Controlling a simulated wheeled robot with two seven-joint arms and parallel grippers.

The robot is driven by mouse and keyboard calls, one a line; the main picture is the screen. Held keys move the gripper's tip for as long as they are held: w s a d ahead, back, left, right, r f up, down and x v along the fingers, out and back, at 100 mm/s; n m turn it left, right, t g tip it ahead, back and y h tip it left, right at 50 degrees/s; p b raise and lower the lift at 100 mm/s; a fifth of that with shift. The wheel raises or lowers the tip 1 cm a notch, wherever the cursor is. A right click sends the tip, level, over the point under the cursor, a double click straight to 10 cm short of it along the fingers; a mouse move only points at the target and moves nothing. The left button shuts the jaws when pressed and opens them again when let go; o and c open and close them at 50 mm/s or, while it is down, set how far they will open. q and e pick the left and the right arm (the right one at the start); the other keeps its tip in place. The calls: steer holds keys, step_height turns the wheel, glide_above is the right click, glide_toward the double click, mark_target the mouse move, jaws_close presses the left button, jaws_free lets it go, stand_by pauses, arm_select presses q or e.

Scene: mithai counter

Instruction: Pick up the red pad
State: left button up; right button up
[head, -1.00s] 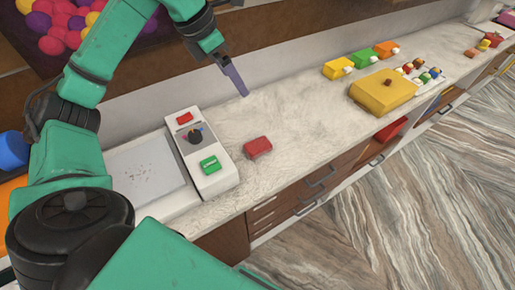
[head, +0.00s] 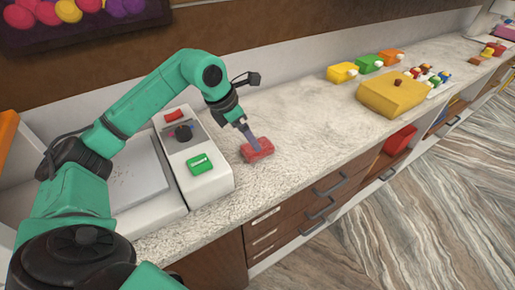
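The red pad (head: 262,152) lies on the pale marble counter, just right of the white control box. My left gripper (head: 253,142) reaches down to it from above, its narrow grey fingers overlapping the pad's back left part in the head view. The fingers line up in this view, so I cannot tell whether they are open or shut on the pad. The pad appears to rest on the counter. My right gripper is not in view.
The white control box (head: 213,183) has a red button, a dark knob and a green button. A yellow box (head: 391,97) stands farther right, with yellow, green and orange blocks behind it. The counter (head: 308,125) between is clear. Drawers with handles line the front.

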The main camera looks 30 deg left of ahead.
arm_select(q)
steer(key=p+x, duration=0.1)
steer(key=x, duration=0.1)
steer(key=p+x, duration=0.1)
steer(key=x, duration=0.2)
steer(key=shift+s+d+f, duration=0.1)
steer(key=shift+s+d, duration=0.05)
steer(key=shift+d, duration=0.1)
steer(key=shift+f, duration=0.2)
steer(key=c, duration=1.3)
steer(key=shift+r, duration=0.1)
step_height(320, 180, up, 20)
steer(key=shift+b, duration=0.4)
